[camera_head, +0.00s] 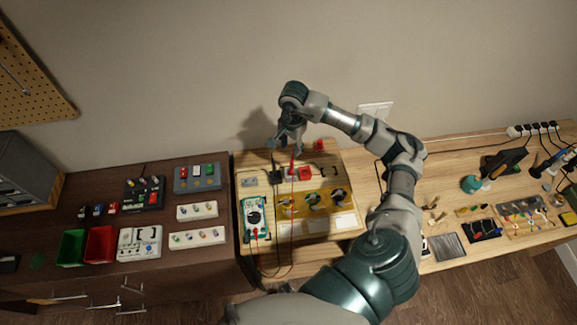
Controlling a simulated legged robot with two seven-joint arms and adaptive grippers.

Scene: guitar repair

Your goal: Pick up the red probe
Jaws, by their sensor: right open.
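The red probe (292,166) stands roughly upright at the back of the light wooden board (328,169), with its lead running down toward the front. The black probe (275,173) stands just left of it. My right gripper (286,147) is open, pointing down just above the probes. Its fingertips are small and dark here, and I cannot tell whether they touch the red probe. The multimeter (254,217) lies at the board's left front. My left gripper is not in view.
A yellow panel with round parts (314,203) and a red block (306,173) are close by on the board. Green (72,247) and red bins (100,244) stand on the dark bench at left. My right arm crosses the right bench.

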